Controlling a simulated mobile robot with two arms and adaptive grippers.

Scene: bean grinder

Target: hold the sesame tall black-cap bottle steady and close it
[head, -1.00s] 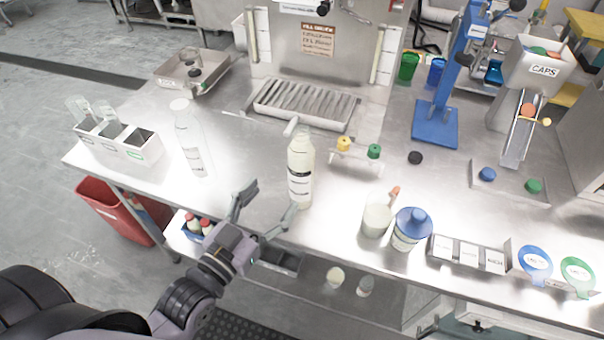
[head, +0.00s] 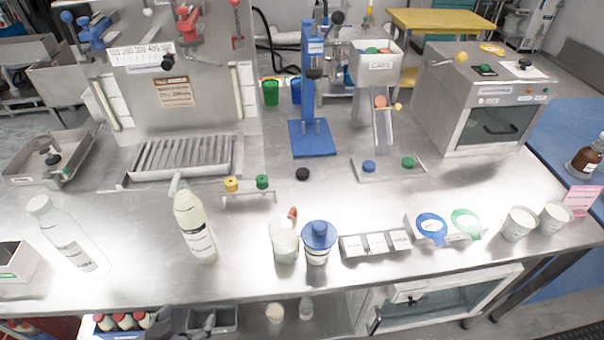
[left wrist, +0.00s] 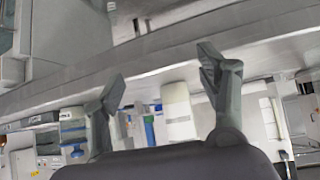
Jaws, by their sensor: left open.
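A tall bottle (head: 195,228) with cream contents, a dark-printed label and a pale narrow neck stands upright on the steel table; I cannot read its label. A small black cap (head: 303,174) lies on the table behind it, to the right. My left gripper (head: 180,323) shows only in part at the bottom edge of the head view, below the table's front edge and apart from the bottle. In the left wrist view its fingers (left wrist: 162,76) are spread with nothing gripped. A white cylinder (left wrist: 178,112) shows beyond them; I cannot tell what it is. My right gripper is not in view.
A clear bottle (head: 66,238) stands to the left. Yellow and green caps sit on a small rack (head: 249,193) behind. The blue press (head: 313,138) and caps chute (head: 383,125) stand farther back.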

